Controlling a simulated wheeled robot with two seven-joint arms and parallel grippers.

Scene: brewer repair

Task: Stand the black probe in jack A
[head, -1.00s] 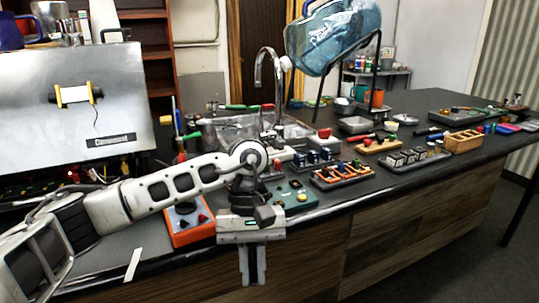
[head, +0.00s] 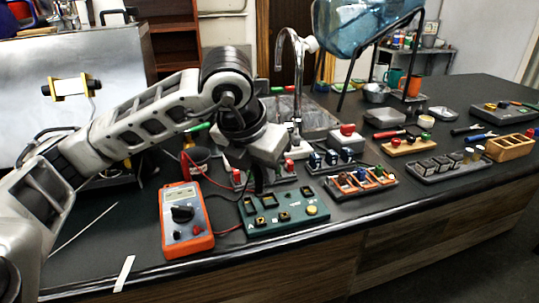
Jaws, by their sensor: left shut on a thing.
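The green jack board (head: 287,226) lies near the front edge of the counter, with small dark sockets, a gold knob and a letter A by its front left socket, jack A (head: 260,220). My left gripper (head: 259,168) is above and behind the board's left part, pointing down. It is shut on a thin dark piece, the black probe (head: 258,183), which hangs below it near the board's back left. Its tip is hard to make out, and I cannot tell whether it touches the board. My right gripper is out of view.
An orange multimeter (head: 187,222) stands left of the board, with a red lead running between them. A tray of coloured parts (head: 361,183) is to the right. A sink tap (head: 293,90) rises behind. The counter's front left is mostly clear.

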